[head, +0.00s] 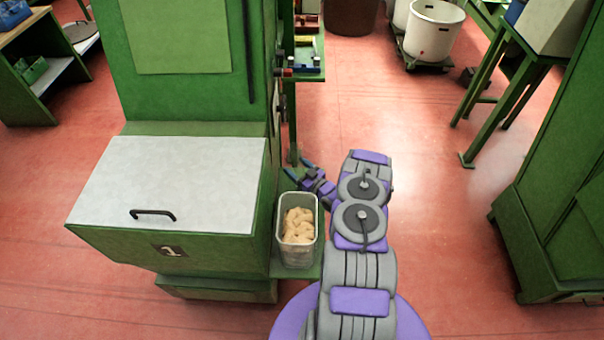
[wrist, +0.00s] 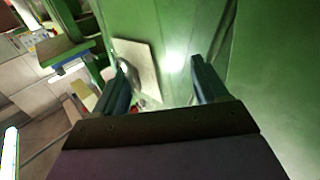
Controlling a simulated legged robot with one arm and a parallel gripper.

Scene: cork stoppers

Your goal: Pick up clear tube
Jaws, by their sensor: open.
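I cannot make out a clear tube for certain in either view. My gripper (head: 299,170) is beside the green machine's right side, just above and behind a clear-walled bin (head: 298,256) of pale cork-coloured pieces (head: 299,224). In the wrist view my gripper (wrist: 162,82) has its two dark blue fingers apart, with nothing visible between them but green surface and a pale plate (wrist: 147,68) beyond. A bright white elongated shape (wrist: 11,150) stands at the left edge of the wrist view; I cannot tell what it is.
The green machine (head: 190,95) with its white-topped box (head: 170,180) stands left of my arm. A small shelf (head: 308,72) with coloured items is behind my gripper. A green cabinet (head: 560,190) stands at right. Red floor (head: 430,190) between is clear.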

